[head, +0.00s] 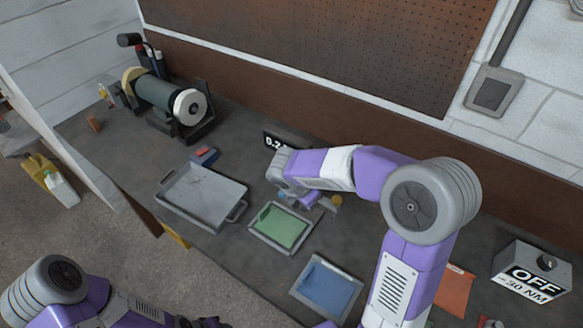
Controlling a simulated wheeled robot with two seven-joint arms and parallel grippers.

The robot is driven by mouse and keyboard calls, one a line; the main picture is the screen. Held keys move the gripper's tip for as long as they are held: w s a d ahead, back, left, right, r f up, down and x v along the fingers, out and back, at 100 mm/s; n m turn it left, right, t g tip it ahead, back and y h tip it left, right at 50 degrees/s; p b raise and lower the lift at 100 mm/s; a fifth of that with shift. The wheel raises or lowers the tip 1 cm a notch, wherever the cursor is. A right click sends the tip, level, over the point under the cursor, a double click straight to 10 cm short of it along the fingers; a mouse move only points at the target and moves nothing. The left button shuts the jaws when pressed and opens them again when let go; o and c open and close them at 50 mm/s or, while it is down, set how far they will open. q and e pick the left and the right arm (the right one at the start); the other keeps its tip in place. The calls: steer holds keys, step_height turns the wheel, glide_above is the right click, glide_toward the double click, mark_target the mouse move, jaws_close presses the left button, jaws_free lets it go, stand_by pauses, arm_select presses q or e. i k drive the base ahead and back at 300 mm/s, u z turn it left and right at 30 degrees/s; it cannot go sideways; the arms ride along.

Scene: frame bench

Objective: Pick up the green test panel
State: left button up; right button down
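The green test panel (280,228) lies flat on the dark bench, a green face inside a pale grey frame, near the middle of the head view. My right gripper (300,200) is just behind its far edge, beneath the purple and white wrist. The wrist and small parts around it hide the fingers, so I cannot tell whether they are open or whether they touch the panel's frame. My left gripper (205,322) is at the bottom edge of the view, mostly cut off, well apart from the panel.
A grey metal tray (170,208) with handles lies left of the green panel. A blue panel (326,287) lies in front, an orange panel (455,290) to the right. A display (272,140) stands behind, a bench grinder (165,100) far left, and an OFF box (535,265) right.

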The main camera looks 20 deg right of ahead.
mark_target(283, 227)
steer(key=k, duration=1)
